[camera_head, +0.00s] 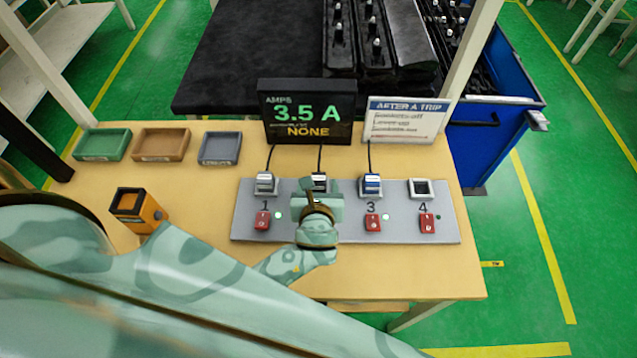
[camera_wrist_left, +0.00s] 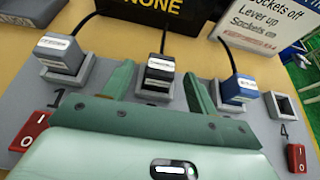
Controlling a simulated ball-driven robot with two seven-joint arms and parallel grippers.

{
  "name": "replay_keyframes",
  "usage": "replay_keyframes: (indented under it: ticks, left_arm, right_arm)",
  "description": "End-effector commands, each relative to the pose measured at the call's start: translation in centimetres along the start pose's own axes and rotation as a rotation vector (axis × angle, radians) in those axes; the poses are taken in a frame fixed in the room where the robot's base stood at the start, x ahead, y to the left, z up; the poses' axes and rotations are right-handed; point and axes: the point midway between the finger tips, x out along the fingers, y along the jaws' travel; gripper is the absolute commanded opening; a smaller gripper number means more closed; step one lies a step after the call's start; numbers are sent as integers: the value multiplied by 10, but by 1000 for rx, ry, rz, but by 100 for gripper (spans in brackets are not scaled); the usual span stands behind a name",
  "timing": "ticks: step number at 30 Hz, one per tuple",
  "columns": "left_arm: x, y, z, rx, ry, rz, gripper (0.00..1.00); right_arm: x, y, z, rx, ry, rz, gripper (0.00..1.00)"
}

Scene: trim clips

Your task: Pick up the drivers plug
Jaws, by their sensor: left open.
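Three corded plugs stand in a grey socket strip (camera_head: 450,228): a grey one (camera_head: 266,182) in socket 1, a black one (camera_head: 319,178) in the second socket and a blue one (camera_head: 371,182) in socket 3. Their labels are too small to read, so I cannot tell which is the drivers plug. Socket 4 (camera_head: 421,188) is empty. My left gripper (camera_head: 318,196) is open in front of the second socket. In the left wrist view, its fingers (camera_wrist_left: 158,72) point toward either side of the black plug (camera_wrist_left: 159,66). My right gripper is not in view.
Red switches sit below the sockets, such as switch 3 (camera_head: 373,223); my gripper hides the second. A display (camera_head: 309,112) reads 3.5 A and NONE, beside a sign (camera_head: 407,120). Three small trays (camera_head: 160,145) and an orange block-like device (camera_head: 137,210) stand left on the table.

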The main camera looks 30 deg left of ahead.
Motion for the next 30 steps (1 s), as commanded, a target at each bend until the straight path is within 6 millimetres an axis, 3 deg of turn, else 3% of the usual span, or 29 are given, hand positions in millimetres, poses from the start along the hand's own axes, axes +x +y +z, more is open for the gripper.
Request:
replay_keyframes:
  ticks: [6, 13, 14, 19, 30]
  left_arm:
    - [31, -1, 1, 0, 0, 0, 58]
    - [33, -1, 2, 1, 0, 0, 58]
    - [33, -1, 2, 1, 0, 0, 55]
    - [33, -1, 2, 1, 0, 0, 8]
    - [31, -1, 6, 0, -1, 0, 9]
  right_arm:
    - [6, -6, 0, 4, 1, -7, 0]
    - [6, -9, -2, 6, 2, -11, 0]
    - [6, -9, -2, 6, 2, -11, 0]
    - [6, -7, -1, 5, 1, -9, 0]
    - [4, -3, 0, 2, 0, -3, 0]
